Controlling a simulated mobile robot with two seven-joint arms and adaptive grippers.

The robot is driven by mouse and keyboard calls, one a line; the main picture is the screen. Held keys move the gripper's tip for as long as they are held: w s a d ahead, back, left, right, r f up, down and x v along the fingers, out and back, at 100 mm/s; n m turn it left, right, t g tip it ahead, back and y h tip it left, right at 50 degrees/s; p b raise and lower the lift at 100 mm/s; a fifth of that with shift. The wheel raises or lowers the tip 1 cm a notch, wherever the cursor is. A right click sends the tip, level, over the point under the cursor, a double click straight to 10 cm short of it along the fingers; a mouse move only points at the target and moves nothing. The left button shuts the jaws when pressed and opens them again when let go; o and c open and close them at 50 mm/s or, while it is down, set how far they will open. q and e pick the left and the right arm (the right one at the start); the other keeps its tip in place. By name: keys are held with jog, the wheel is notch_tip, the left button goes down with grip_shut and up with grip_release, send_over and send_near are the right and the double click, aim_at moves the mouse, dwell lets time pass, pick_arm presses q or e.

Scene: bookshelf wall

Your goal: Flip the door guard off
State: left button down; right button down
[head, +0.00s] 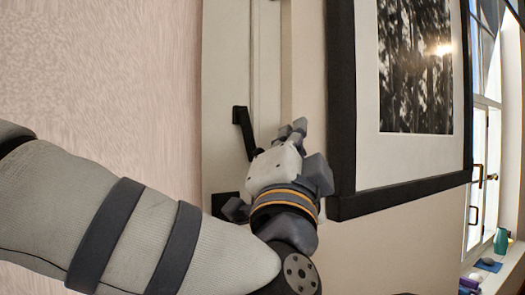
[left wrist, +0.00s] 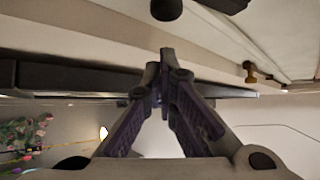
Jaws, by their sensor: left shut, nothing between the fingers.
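On the pale door (head: 225,60) in the head view is a black angled metal fitting (head: 242,128). A second black fitting (head: 224,205) is lower down, partly behind my gripper. I cannot tell for sure which one is the door guard. My left gripper (head: 299,127) is to the right of the upper fitting, in front of the door's edge and frame, apart from that fitting. Its fingers are together and empty, and they also meet at a point in the left wrist view (left wrist: 166,55). A dark rounded knob (left wrist: 166,9) shows at that view's top edge. My right gripper is not in view.
A black-framed picture (head: 341,120) hangs on the wall close to the right of my left gripper. A bright window (head: 480,150) and a sill with small objects (head: 488,265) are at the far right. Bare pink wall (head: 100,80) is on the left.

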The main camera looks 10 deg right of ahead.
pick_arm(q)
jog(key=shift+a+f, duration=1.1)
jog(key=shift+a, duration=0.15)
jog(key=shift+s, duration=0.1)
jog(key=shift+s+a+f, duration=0.15)
jog(key=shift+a, duration=0.25)
jog(key=shift+s+a+f, duration=0.1)
jog(key=shift+a, duration=0.25)
jog(key=shift+w, duration=0.1)
